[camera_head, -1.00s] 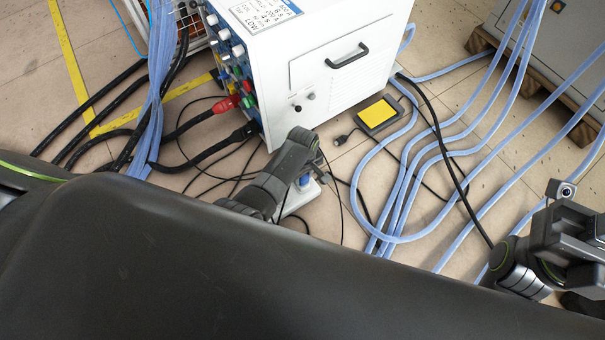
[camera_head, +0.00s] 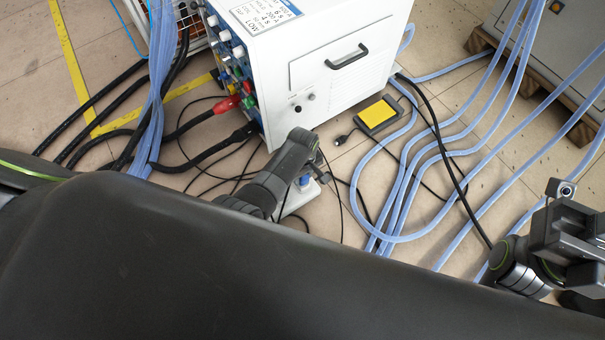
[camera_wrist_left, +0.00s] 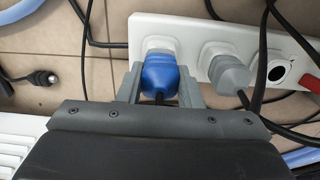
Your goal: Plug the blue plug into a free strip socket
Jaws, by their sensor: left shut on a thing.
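My left gripper (camera_wrist_left: 160,85) is shut on the blue plug (camera_wrist_left: 159,75), with one finger on each side of it. The plug's front is at the end socket of the white power strip (camera_wrist_left: 148,25), in line with it. I cannot tell how deep it sits. A grey plug (camera_wrist_left: 230,72) is in the middle socket. In the head view, the left gripper (camera_head: 305,181) is low over the strip (camera_head: 296,200), with a bit of blue showing. My right gripper (camera_head: 580,235) is at the right edge, its fingers unclear.
The white heater cabinet (camera_head: 305,60) stands just beyond the left gripper. Black cables and blue hoses (camera_head: 405,190) run over the floor. A yellow-topped pedal (camera_head: 379,113) lies right of the cabinet. A loose black connector (camera_wrist_left: 42,78) lies left of the strip.

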